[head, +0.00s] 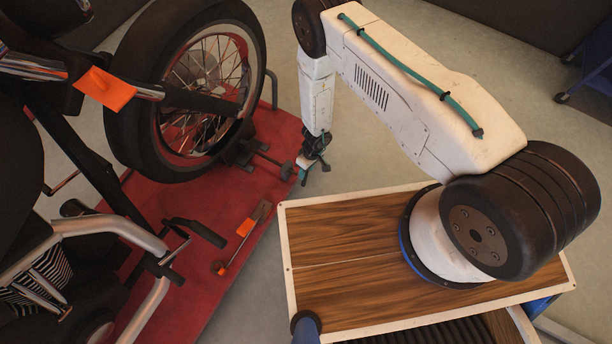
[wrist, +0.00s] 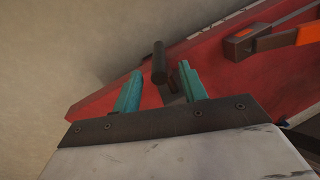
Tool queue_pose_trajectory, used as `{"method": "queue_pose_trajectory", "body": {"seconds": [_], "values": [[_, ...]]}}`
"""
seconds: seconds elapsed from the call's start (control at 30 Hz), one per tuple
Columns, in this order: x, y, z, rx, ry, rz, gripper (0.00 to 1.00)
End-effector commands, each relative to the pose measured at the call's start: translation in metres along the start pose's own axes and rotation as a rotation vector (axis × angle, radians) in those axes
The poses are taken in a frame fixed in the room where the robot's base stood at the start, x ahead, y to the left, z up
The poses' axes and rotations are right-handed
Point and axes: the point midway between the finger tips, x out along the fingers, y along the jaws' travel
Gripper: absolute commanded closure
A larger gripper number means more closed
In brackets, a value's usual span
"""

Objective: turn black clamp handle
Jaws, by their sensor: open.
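The black clamp handle (wrist: 159,60) is a short dark bar, upright in the wrist view, lying between the teal fingertips of my gripper (wrist: 160,72). The fingers are open, one on each side, with visible gaps. In the head view the handle end (head: 287,170) is small and dark, just left of my gripper (head: 314,172), on a rod from the dark wheel clamp (head: 240,150). The clamp sits at the motorcycle's front wheel (head: 207,85). Whether a finger touches the handle cannot be told.
The motorcycle (head: 110,235) stands on the red lift platform (head: 215,225). My wood-topped base is at lower right in the head view. Grey floor (head: 285,60) is clear beyond the platform.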

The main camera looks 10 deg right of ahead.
Motion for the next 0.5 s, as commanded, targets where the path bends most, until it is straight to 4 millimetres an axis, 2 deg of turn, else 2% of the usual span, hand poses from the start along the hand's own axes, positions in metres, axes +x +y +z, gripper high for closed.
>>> {"method": "queue_pose_trajectory", "body": {"seconds": [0.03,0.2,0.33,0.5], "values": [[0.010,0.000,0.001,-0.001,-0.002,-0.001,0.58],[0.036,-0.001,0.001,-0.001,-0.001,-0.001,0.58],[0.049,-0.001,0.000,0.000,0.000,-0.001,0.58],[0.054,0.000,0.000,0.000,0.000,-0.001,0.58]]}}
